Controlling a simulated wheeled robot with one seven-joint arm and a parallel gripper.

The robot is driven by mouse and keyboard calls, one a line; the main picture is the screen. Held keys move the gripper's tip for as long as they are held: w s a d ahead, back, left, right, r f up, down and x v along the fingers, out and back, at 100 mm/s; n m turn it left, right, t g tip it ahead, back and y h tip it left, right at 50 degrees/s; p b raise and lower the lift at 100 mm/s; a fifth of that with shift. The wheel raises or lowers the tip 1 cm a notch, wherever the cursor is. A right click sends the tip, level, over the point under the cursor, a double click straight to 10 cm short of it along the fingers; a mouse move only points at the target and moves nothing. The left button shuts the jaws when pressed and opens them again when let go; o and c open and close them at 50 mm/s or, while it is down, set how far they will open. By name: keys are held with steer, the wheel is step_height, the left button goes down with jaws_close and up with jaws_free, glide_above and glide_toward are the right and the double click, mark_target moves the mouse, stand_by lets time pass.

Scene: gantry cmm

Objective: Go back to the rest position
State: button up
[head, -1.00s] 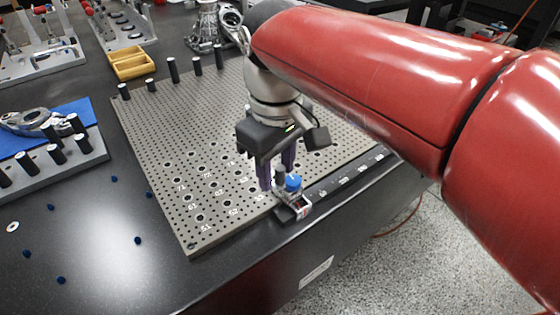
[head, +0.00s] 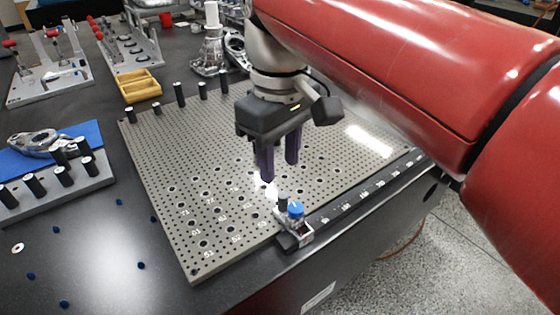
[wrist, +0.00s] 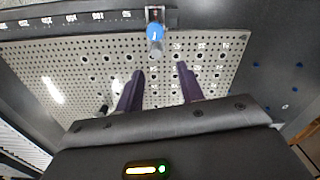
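My gripper (head: 279,165) hangs above the perforated plate (head: 165,170), its two purple fingers pointing down and apart. It is open with nothing between the fingers. In the wrist view the gripper (wrist: 160,67) also shows an empty gap over the hole pattern. A small clamp-like block with a blue knob (head: 296,209) sits at the plate's front edge by the numbered scale. My fingers are above and behind it, clear of it. It also shows in the wrist view (wrist: 155,31), beyond the fingertips.
Several black posts (head: 180,94) stand along the plate's back left edge. A yellow tray (head: 140,86), a metal casting (head: 210,55) and a grey rack with black pegs (head: 90,180) stand on the dark table. Small blue pieces (head: 141,265) lie scattered at the front left.

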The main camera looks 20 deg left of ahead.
steer(key=s+d+f+m+t, duration=0.1)
steer(key=d+f+m, duration=0.3)
steer(key=d, duration=0.4)
steer(key=s+d+f+m+t, duration=0.1)
steer(key=d+f+m, duration=0.3)
steer(key=d, duration=0.5)
steer(key=s+d+f+m+t, duration=0.2)
steer(key=d+f+m+t, duration=0.1)
steer(key=d, duration=0.6)
step_height(320, 180, down, 3)
steer(key=shift+d+r+m+t, duration=0.15)
steer(key=shift+m+t, duration=0.15)
steer(key=shift+m, duration=0.6)
